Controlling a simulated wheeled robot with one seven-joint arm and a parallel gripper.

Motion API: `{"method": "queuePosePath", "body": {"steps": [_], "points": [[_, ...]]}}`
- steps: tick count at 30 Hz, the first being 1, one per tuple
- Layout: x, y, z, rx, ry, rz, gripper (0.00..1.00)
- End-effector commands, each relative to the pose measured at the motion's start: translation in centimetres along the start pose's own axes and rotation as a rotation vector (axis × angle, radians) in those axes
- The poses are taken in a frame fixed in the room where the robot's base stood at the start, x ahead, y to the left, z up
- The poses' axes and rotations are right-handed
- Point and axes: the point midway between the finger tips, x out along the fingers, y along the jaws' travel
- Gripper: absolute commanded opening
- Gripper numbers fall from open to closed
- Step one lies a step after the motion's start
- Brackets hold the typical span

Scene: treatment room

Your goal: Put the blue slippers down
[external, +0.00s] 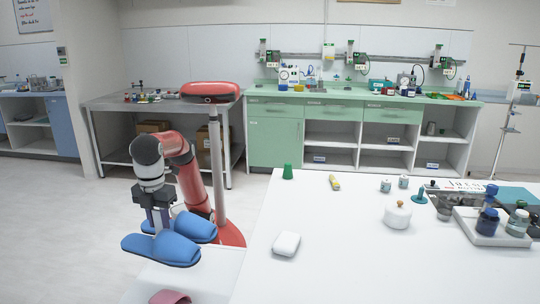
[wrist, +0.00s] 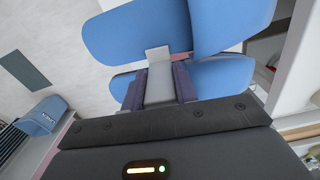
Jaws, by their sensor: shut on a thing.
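The blue slippers (external: 164,248) are a pair in the external view, held below my gripper (external: 158,226). They hang over or near a low white surface (external: 190,280) at the lower middle; whether they touch it I cannot tell. In the wrist view the slippers (wrist: 145,35) fill the upper part, and my gripper's fingers (wrist: 158,80) are shut on them. The fingertips are partly hidden by the slippers.
A white table (external: 340,250) fills the right, with a white box-shaped item (external: 286,244), a green cup (external: 288,171), a white lidded pot (external: 397,214) and a tray of bottles (external: 490,236). A pink item (external: 170,297) lies at the bottom edge. Floor at left is clear.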

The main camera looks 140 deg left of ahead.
Motion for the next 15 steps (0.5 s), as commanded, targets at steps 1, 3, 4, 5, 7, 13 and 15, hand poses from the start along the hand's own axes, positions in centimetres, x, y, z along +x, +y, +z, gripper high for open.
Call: {"method": "queuePosePath", "body": {"steps": [1, 3, 4, 5, 7, 13, 15], "points": [[-1.2, -1.5, 1.1, -0.023, 0.004, -0.001, 0.00], [-2.4, -3.1, 2.4, -0.045, 0.004, -0.001, 0.00], [-2.8, -3.7, 2.9, -0.052, 0.004, -0.001, 0.00], [-3.2, -4.2, 3.4, -0.060, 0.003, 0.000, 0.00], [-3.8, -5.0, 4.2, -0.070, 0.002, -0.001, 0.00], [-2.3, -5.7, 5.1, -0.079, -0.001, 0.002, 0.00], [-0.4, -5.7, 5.2, -0.078, -0.002, 0.003, 0.00]]}}
